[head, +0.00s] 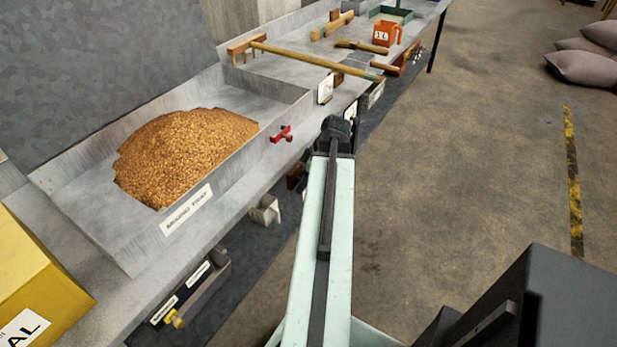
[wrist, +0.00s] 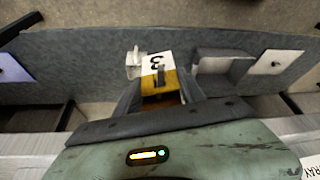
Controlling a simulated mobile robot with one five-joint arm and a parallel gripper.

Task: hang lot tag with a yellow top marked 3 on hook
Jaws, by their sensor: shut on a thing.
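The lot tag (wrist: 153,66) is in the wrist view, with a white face marked 3 and a yellow band. The 3 appears turned on its side. My gripper (wrist: 160,92) is shut on the tag at its yellow end, between two dark fingers. A small white hook-like piece (wrist: 134,60) shows just left of the tag, against the grey panel. I cannot tell whether the tag touches it. In the head view my green arm reaches toward the bench front, and the gripper and tag cannot be made out.
A steel tray (head: 246,150) of grain sits on the bench, with a red-handled piece (head: 281,134) at its side. In the wrist view, a grey bracket (wrist: 222,66) and a white plate (wrist: 276,62) are right of the tag.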

